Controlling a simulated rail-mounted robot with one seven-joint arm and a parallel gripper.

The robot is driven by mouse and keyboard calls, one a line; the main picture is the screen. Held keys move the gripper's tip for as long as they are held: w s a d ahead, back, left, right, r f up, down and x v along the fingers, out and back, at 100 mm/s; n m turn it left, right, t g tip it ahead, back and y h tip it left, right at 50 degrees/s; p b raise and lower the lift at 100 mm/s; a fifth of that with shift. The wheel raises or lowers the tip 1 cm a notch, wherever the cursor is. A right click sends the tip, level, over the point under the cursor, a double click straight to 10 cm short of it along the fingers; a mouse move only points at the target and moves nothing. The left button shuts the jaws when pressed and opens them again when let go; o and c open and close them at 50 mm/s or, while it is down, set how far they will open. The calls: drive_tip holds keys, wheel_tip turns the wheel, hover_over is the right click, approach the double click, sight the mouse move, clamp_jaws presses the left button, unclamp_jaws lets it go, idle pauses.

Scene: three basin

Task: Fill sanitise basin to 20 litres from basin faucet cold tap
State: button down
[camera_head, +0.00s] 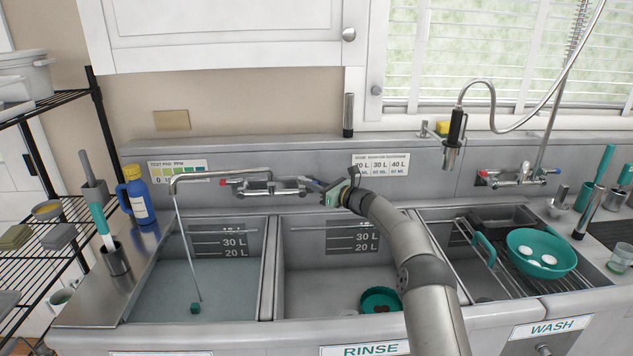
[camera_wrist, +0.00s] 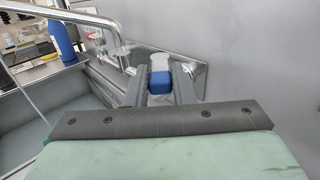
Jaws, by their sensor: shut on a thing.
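The left basin (camera_head: 160,309) holds water (camera_head: 165,285); its surface lies close to the 20 L mark (camera_head: 236,253) on the back wall, exact level hard to tell. The faucet (camera_head: 225,173) has its spout over this basin, and a thin stream (camera_head: 186,250) runs down from it. The faucet's red-marked handle (camera_head: 226,182) is at its left end. My gripper (camera_head: 328,190) is at the faucet's right end, shut on the blue cold tap handle (camera_wrist: 160,82), which shows between the fingers in the wrist view. The head view mostly hides that contact.
A small teal object (camera_head: 195,308) is in the left basin. The middle rinse basin (camera_head: 320,285) holds a teal bowl (camera_head: 380,300). The right wash basin has a rack with a teal bowl (camera_head: 541,251). A blue bottle (camera_head: 138,197) stands left. A hanging sprayer (camera_head: 455,135) is at right.

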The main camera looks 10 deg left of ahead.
drive_tip(key=shift+w+d+r+n+g+y+p, duration=0.1)
drive_tip(key=shift+w+r+n+g+y+p, duration=0.2)
drive_tip(key=shift+p, duration=0.35)
drive_tip(key=shift+s+f+g, duration=0.15)
drive_tip(key=shift+f+g, duration=0.1)
drive_tip(key=shift+g, duration=0.05)
drive_tip(key=c, duration=1.2)
unclamp_jaws()
drive_tip(key=shift+c, duration=0.2)
drive_tip(key=shift+d, duration=0.15)
drive_tip(key=b+v, duration=0.4)
drive_tip(key=v, duration=1.3)
drive_tip(key=shift+s, duration=0.15)
